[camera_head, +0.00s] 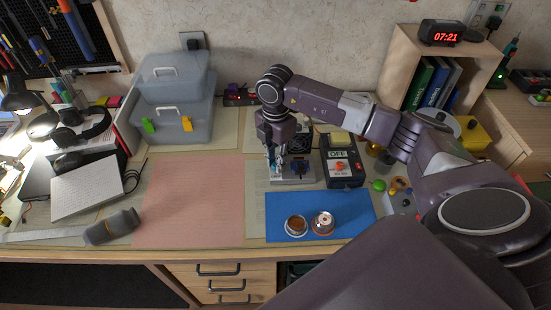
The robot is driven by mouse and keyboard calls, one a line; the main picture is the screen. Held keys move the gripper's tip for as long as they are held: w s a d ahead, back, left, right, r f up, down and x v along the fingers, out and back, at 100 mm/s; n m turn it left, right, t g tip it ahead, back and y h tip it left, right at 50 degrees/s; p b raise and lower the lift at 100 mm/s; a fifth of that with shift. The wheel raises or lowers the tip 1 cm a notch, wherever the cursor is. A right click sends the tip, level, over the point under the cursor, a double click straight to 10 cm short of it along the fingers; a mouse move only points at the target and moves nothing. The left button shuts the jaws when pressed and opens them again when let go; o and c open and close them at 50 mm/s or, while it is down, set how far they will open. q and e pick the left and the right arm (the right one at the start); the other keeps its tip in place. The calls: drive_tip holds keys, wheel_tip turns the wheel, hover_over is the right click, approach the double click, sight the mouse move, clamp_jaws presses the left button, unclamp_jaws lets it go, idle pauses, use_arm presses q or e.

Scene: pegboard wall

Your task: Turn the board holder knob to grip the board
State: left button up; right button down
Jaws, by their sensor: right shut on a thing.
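The board holder (297,171) is a small grey device standing on the desk right of centre, in front of the wall. My right gripper (273,170) reaches down over its left end. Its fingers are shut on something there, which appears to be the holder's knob. The fingers mostly hide the knob, so its turn angle cannot be made out. A board in the holder is not clearly visible either. My left gripper is not in view.
A blue mat (345,222) with two small round containers (310,223) lies in front. Grey boxes (178,88) stand behind left. The pink mat (190,200) is clear.

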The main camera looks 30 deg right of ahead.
drive_tip(key=m, duration=0.2)
drive_tip(key=m+p, duration=0.1)
drive_tip(key=m, duration=0.1)
drive_tip(key=shift+w+r+m, duration=0.15)
drive_tip(key=shift+m, duration=0.25)
idle(0.4)
drive_tip(key=c, duration=1.8)
unclamp_jaws()
wheel_tip(320, 180, up, 12)
drive_tip(key=shift+f, duration=0.1)
